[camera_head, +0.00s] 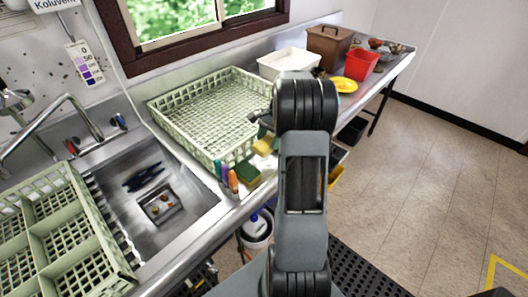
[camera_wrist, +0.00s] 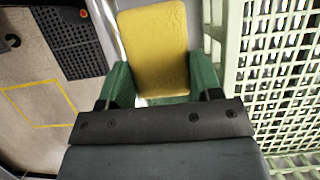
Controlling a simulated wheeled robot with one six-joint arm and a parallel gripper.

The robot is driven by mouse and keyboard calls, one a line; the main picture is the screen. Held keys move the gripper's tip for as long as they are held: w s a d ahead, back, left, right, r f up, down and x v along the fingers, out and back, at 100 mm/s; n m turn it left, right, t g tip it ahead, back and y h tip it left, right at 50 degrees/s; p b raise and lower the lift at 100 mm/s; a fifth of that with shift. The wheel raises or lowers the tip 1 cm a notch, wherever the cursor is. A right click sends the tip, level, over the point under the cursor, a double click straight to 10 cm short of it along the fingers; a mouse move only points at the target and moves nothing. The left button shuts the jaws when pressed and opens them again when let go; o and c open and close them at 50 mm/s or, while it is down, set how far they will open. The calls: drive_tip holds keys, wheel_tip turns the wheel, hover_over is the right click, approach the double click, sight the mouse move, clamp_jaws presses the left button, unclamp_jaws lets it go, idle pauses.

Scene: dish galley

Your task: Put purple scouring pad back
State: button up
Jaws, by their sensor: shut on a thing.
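My gripper (camera_wrist: 162,85) has green fingers and is shut on a yellow sponge (camera_wrist: 157,45), which fills the gap between them. In the head view the sponge (camera_head: 264,146) is beside the front right edge of the rack, with my arm hiding most of the gripper. A row of thin upright coloured pieces stands on the counter left of it. One looks purple (camera_head: 225,171), perhaps the scouring pad, and one is orange (camera_head: 233,181). They are too small to identify surely. No purple pad shows in my gripper.
A green-topped sponge (camera_head: 247,174) lies at the counter edge. A pale green rack (camera_head: 158,112) stands behind; a sink (camera_head: 190,205) and divided rack (camera_head: 75,240) are left. A white tub (camera_head: 288,62), brown box (camera_head: 329,45), red container (camera_head: 360,66) and yellow dish (camera_head: 344,85) stand further back.

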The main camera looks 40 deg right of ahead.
drive_tip(key=shift+f, duration=3.3)
drive_tip(key=shift+a, duration=0.1)
drive_tip(key=o, duration=0.8)
drive_tip(key=shift+p, duration=0.3)
drive_tip(key=shift+r, duration=0.1)
